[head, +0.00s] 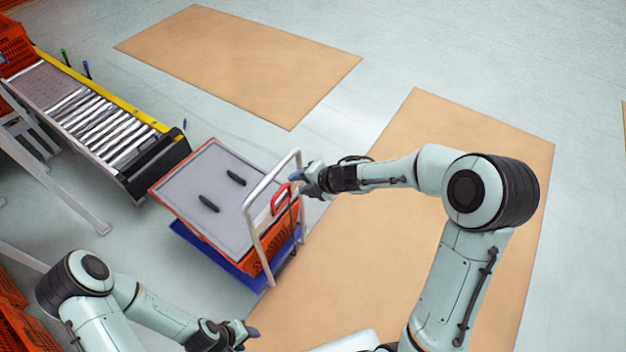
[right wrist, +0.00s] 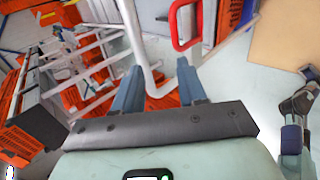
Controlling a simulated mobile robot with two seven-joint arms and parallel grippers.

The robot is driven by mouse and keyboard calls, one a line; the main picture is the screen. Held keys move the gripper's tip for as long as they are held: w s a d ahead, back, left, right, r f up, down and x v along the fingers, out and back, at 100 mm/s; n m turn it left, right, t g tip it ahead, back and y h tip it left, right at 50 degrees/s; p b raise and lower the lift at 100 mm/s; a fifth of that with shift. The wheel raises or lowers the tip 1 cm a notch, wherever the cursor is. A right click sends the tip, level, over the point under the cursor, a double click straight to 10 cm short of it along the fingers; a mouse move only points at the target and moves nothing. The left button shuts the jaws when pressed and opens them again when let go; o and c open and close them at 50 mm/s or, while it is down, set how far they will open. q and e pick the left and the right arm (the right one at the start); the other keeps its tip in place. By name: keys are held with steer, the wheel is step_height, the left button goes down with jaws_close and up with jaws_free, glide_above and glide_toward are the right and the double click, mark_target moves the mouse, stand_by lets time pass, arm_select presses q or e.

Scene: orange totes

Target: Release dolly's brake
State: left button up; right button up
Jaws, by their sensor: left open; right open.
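The dolly (head: 240,279) has a blue base and carries an orange tote with a grey lid. A white tube handle (head: 257,232) rises at its right end, with a red loop-shaped lever (head: 281,198) on it. The lever also shows in the right wrist view (right wrist: 174,30), ahead of the fingers. My right gripper (head: 306,180) is open beside the upper part of the handle, close to the red lever; whether it touches the handle is unclear. My left gripper (head: 246,333) is open and low, in front of the dolly, apart from it.
A roller conveyor (head: 100,120) with a yellow side rail stands left of the dolly, its end close to the tote. Two dark strips lie on the grey lid (head: 215,165). Tan floor mats (head: 240,60) lie behind and to the right. Orange totes (head: 22,325) stand at lower left.

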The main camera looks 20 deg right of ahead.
steer(key=v, duration=1.3)
steer(key=shift+a+f, duration=0.1)
steer(key=s+a+f+m+g, duration=0.1)
steer(key=s+a+f+m, duration=0.15)
steer(key=f+m, duration=0.75)
steer(key=s+a+f+m+g, duration=0.1)
steer(key=a+f+m, duration=0.3)
steer(key=f+m, duration=0.55)
steer(key=s+f+m+g+h, duration=0.2)
steer(key=s+f+m+g, duration=0.3)
steer(key=s+f+m, duration=0.5)
steer(key=s+a+f, duration=0.1)
steer(key=s+f, duration=0.6)
steer(key=shift+g, duration=0.3)
